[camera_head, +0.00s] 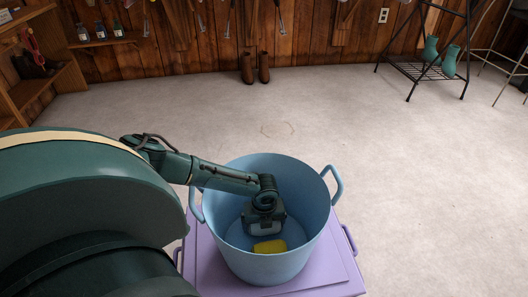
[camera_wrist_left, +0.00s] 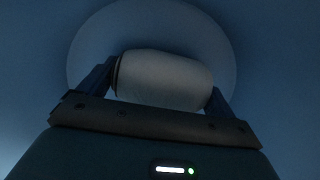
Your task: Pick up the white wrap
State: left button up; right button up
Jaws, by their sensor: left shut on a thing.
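The white wrap (camera_wrist_left: 165,80) is a pale roll lying across the left wrist view. My left gripper (camera_wrist_left: 160,88) has a finger at each end of the roll and is shut on it. In the head view my left arm reaches down into a blue tub (camera_head: 226,205), and the gripper (camera_head: 264,226) is low inside it. A pale strip of the wrap (camera_head: 262,229) shows under the gripper there; the rest is hidden. Whether the wrap touches the tub's floor I cannot tell. My right gripper is not in view.
A yellow block (camera_head: 269,246) lies in the tub close by the gripper. The tub has two side handles and stands on a purple box (camera_head: 208,262). Brown boots (camera_head: 256,68) stand at the far wall.

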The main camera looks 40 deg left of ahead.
pick_arm(q)
notch_tip(320, 180, up, 9)
jog(key=p, duration=0.4)
jog(key=shift+r, duration=0.15)
jog(key=shift+r+p, duration=0.45)
jog(key=shift+r, duration=0.05)
notch_tip(320, 180, up, 18)
jog(key=p, duration=1.7)
jog(key=shift+p, duration=0.35)
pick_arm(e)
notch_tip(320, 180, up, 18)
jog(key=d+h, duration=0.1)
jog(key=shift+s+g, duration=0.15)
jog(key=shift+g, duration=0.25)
pick_arm(q)
jog(key=shift+f, duration=0.15)
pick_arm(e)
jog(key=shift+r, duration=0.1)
